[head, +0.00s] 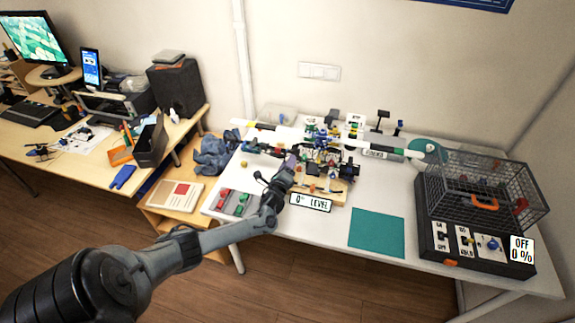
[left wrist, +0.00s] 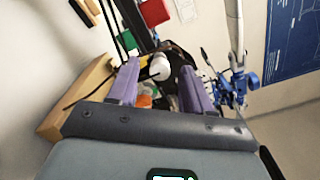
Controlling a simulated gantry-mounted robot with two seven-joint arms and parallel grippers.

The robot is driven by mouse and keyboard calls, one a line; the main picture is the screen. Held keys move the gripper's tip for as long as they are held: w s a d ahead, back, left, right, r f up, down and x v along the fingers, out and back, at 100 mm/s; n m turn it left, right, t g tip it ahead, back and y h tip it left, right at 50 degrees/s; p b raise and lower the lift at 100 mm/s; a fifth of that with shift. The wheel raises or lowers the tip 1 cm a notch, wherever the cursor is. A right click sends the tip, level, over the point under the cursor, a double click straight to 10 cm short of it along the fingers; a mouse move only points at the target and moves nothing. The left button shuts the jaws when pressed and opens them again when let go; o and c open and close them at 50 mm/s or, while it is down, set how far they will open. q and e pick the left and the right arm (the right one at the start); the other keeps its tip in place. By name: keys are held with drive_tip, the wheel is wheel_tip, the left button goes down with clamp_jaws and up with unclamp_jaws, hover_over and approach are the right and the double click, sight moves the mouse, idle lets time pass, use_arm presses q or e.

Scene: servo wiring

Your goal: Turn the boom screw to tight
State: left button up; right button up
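The boom is a long white bar (head: 388,151) with dark and green bands, lying across a cluttered rig (head: 325,150) of blue, green and black parts on the white table. My left gripper (head: 288,166) is at the front left of the rig. In the left wrist view its two purple fingers (left wrist: 158,70) are apart, with a white rounded part (left wrist: 160,66) showing between or beyond them. I cannot tell whether they touch it. I cannot make out which part is the boom screw. My right gripper is not in view.
A "0° LEVEL" display (head: 311,203) stands at the rig's front. A wire cage (head: 490,190) on a black switch base with an "OFF 0 %" display (head: 521,249) is at the right. A teal mat (head: 377,232) lies on clear table. A red and green button panel (head: 233,203) is front left.

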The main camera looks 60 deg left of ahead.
use_arm(q)
drive_tip(key=p+v, duration=0.2)
drive_tip(key=v, duration=0.8)
drive_tip(key=shift+s+d, duration=0.25)
drive_tip(key=shift+s, duration=0.1)
